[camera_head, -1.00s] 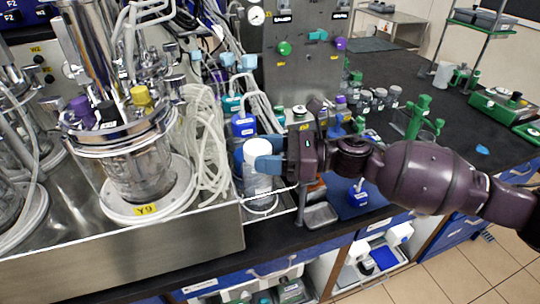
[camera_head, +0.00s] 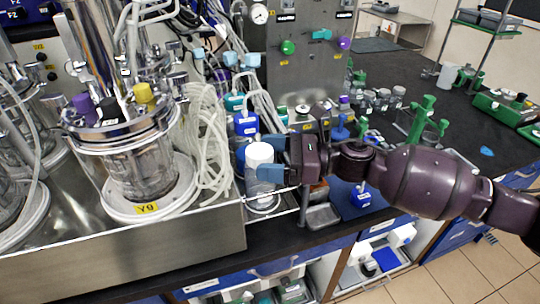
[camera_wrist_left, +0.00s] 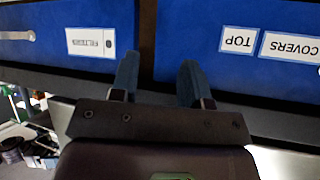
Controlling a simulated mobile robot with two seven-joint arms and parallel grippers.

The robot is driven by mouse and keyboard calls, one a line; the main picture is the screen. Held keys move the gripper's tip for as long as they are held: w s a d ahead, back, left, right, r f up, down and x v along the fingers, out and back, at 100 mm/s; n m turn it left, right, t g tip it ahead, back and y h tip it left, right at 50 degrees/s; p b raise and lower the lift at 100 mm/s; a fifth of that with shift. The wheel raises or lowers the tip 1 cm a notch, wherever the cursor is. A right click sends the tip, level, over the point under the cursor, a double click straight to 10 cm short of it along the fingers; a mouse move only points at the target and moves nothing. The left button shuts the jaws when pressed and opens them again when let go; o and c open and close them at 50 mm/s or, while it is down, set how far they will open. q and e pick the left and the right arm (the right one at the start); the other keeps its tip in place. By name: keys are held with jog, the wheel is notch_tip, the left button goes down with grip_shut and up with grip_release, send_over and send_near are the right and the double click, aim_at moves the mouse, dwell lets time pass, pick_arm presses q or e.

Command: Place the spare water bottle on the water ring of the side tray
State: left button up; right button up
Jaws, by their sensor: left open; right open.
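A clear bottle with a white top (camera_head: 259,154), which looks like the spare water bottle, stands upright at the side tray (camera_head: 285,211), beside the steel bioreactor base. A pale ring (camera_head: 264,208) shows under it; whether the bottle is fully seated there I cannot tell. My right gripper (camera_head: 267,160) is open, its blue fingertips at the bottle's right side, one above the other in the picture. I cannot tell if they touch it. My left gripper (camera_wrist_left: 157,82) is open and empty in the left wrist view, in front of blue drawer fronts; it is not in the head view.
A blue-capped bottle (camera_head: 245,124) stands just behind the white-topped one. The bioreactor vessel (camera_head: 137,172) and coiled white tubing (camera_head: 205,150) are close on the left. A small metal dish (camera_head: 322,215) and a blue item (camera_head: 361,197) lie right of the tray.

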jog(key=shift+r, duration=0.25)
jog(key=d+b, duration=0.1)
jog(key=d, duration=1.1)
jog(key=shift+s+b, duration=0.3)
jog(key=shift+s, duration=0.15)
jog(key=shift+f, duration=0.1)
